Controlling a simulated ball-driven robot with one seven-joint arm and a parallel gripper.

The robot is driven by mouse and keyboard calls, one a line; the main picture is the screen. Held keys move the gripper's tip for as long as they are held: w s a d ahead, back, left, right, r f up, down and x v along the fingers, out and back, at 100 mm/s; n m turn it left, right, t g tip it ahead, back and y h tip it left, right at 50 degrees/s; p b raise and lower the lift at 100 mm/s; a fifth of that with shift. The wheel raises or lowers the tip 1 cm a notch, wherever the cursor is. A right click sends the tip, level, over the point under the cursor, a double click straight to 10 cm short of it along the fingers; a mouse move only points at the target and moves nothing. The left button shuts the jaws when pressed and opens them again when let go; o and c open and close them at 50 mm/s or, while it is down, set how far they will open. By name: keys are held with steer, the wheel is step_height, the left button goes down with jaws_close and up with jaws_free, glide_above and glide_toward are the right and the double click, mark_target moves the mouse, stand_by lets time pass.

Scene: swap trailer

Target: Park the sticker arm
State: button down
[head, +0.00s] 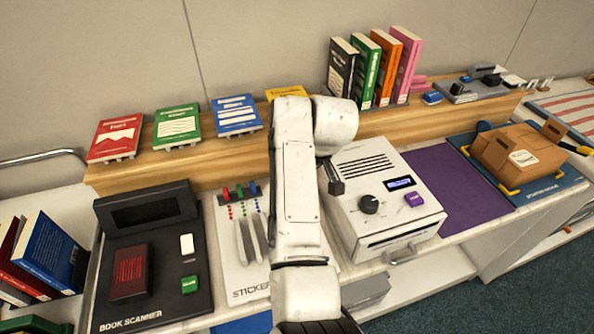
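The sticker station (226,282) is a white panel on the counter, left of my arm. Its lettering starts with "STICKE" and the rest is covered by my arm. Red, green and blue knobs (239,190) stand at its back, with rows of coloured dots below them. Two long pale grey bars (250,240) stand on the panel close to my arm. I cannot tell whether they are the sticker arm. My white arm rises across the middle and bends at the top. My gripper cannot be made out; my arm hides that area and the panel's right part.
The book scanner (130,225) with a dark book (129,272) is at left. A white machine (384,200) with a knob and display stands right of my arm. Books line the wooden shelf (220,160) behind. The purple mat (455,183) is clear; a cardboard box (515,153) sits beyond it.

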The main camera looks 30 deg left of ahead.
stand_by(0.3)
steer(key=c, duration=0.9)
jaws_free()
steer(key=shift+o, duration=0.2)
steer(key=v, duration=1)
steer(key=shift+d+r+b, duration=0.25)
steer(key=shift+r+b, duration=0.1)
steer(key=shift+f, duration=0.1)
